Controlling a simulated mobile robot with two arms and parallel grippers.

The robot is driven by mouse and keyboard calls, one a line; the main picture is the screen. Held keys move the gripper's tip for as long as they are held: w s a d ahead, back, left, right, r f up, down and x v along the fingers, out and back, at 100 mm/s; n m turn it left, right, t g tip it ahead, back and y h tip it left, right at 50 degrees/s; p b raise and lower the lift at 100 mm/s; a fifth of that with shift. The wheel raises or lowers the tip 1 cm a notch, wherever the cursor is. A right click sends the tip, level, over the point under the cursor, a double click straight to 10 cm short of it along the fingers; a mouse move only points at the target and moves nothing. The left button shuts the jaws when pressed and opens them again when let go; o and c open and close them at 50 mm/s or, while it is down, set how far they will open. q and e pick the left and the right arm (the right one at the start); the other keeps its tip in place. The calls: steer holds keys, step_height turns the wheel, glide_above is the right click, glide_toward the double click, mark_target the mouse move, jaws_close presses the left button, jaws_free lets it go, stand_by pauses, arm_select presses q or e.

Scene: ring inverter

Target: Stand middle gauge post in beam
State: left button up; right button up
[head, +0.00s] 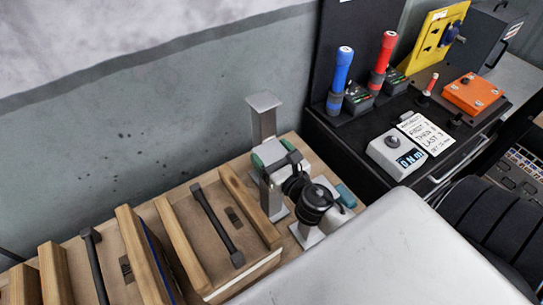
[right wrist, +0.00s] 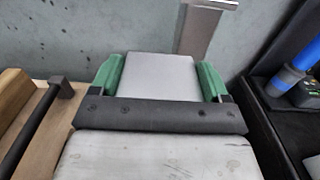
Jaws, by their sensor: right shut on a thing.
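My right gripper (head: 273,156) has green fingertips and is shut on a grey metal gauge post (head: 271,197) at the right end of the wooden bench. The right wrist view shows the post's flat grey top (right wrist: 160,75) between the two green fingers. The post looks upright; whether its foot touches the bench is unclear. Another grey post (head: 264,122) with a flat cap stands behind it and shows in the right wrist view (right wrist: 204,30). A third post (head: 307,236) is in front, partly hidden by my dark wrist. I see no light beam. My left gripper is not in view.
Wooden rails (head: 250,207) and black bars (head: 217,225) lie left on the bench (head: 232,168). A grey wall is behind. A black counter (head: 345,140) at the right holds blue (head: 340,80) and red (head: 382,60) handles and a display box (head: 398,155).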

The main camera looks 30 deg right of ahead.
steer(key=shift+f, duration=0.1)
steer(key=o, duration=1.6)
steer(key=shift+c, duration=0.2)
steer(key=shift+r, duration=0.2)
steer(key=s+b, duration=0.5)
steer(key=s, duration=0.7)
